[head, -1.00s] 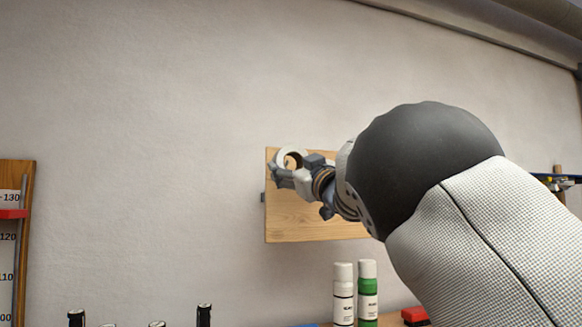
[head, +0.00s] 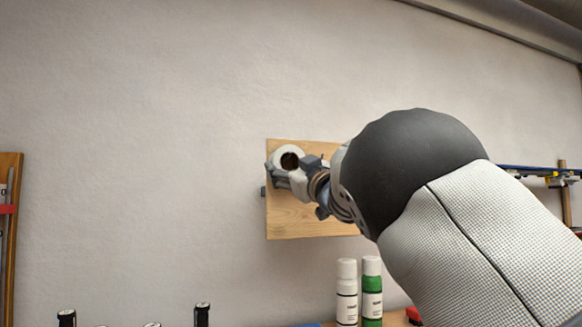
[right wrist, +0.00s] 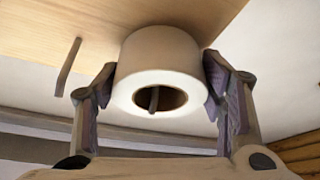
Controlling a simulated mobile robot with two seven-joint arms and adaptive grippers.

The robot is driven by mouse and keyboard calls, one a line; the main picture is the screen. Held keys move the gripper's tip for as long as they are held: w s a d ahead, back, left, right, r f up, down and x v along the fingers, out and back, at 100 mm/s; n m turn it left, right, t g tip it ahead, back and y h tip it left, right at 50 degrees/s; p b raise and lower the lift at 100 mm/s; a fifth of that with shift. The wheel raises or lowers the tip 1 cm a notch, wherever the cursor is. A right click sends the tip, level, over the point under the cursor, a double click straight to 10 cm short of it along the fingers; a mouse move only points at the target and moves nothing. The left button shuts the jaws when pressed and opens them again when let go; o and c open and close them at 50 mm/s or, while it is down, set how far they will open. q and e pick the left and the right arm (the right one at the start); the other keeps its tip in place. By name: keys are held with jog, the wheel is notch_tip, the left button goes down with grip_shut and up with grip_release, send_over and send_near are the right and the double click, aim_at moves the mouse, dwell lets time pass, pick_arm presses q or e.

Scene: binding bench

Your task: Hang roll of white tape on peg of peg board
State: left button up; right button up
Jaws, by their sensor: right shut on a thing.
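The roll of white tape (head: 279,153) is in front of the upper left part of the wooden peg board (head: 297,222) in the head view. My right gripper (head: 284,171) is shut on the roll, one finger on each side of its rim. In the right wrist view the roll (right wrist: 160,57) sits between the fingers (right wrist: 160,90), its far side close to or against the board (right wrist: 200,20). A dark peg (right wrist: 153,99) shows inside the roll's hole; how far it reaches in is unclear. Another peg (right wrist: 68,67) stands free to the left. My left gripper is out of view.
A white bottle (head: 347,293) and a green bottle (head: 372,293) stand below the board. Several dark-capped items show at the bottom left edge. A wooden scale board (head: 12,235) hangs at the far left. The wall left of the peg board is bare.

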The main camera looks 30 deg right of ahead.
jog(key=shift+f, duration=0.1)
jog(key=o, duration=1.1)
jog(key=shift+o, duration=0.5)
jog(key=shift+o, duration=0.6)
jog(key=s+a, duration=0.2)
jog(key=s, duration=0.7)
jog(key=shift+s+a, duration=0.2)
jog(key=shift+s, duration=0.15)
